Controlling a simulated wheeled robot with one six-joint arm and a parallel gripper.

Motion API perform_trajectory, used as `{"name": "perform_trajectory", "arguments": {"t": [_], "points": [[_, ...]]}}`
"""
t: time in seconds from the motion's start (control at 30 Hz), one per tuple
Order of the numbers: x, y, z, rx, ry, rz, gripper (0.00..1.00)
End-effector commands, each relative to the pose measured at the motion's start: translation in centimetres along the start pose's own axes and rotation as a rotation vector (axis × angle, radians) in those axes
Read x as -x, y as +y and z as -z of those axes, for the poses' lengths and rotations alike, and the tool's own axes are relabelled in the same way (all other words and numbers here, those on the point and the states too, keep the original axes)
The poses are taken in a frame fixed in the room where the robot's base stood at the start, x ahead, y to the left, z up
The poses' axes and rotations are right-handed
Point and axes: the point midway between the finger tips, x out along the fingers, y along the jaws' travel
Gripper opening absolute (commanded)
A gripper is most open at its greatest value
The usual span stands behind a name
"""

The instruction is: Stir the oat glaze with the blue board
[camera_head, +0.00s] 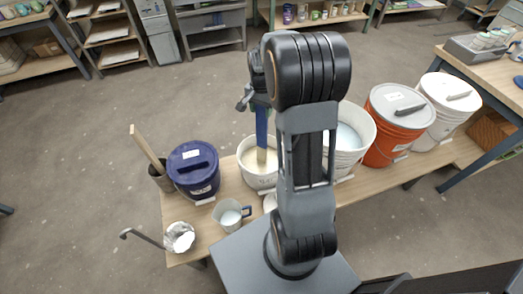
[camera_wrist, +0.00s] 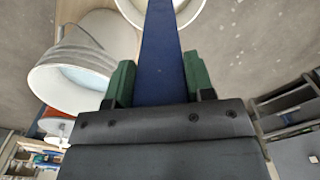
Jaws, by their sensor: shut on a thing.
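The blue board (camera_head: 262,128) points down from my gripper (camera_head: 261,100), and its lower part is inside a white bucket (camera_head: 261,182) of cream-coloured glaze (camera_head: 252,159). The board's low end looks tan; I cannot tell how deep it reaches. In the wrist view my gripper (camera_wrist: 158,85) has its green fingers shut on the blue board (camera_wrist: 162,50), which runs away toward the bucket (camera_wrist: 196,12) at the top edge. The bucket's label is too small to read, and my arm hides part of the area to its right.
To the right are an open white bucket (camera_head: 352,150), a lidded orange bucket (camera_head: 388,140) and a lidded white bucket (camera_head: 445,110).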

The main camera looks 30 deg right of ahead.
Motion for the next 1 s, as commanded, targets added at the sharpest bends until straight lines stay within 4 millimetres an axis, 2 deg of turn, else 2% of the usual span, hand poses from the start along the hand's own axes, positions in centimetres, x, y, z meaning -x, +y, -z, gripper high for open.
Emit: {"name": "perform_trajectory", "arguments": {"t": [0.03, 1.0], "points": [[1.1, 0.0, 0.0, 0.0, 0.001, 0.001, 0.16], [11.2, 0.0, 0.0, 0.0, 0.001, 0.001, 0.16]]}}
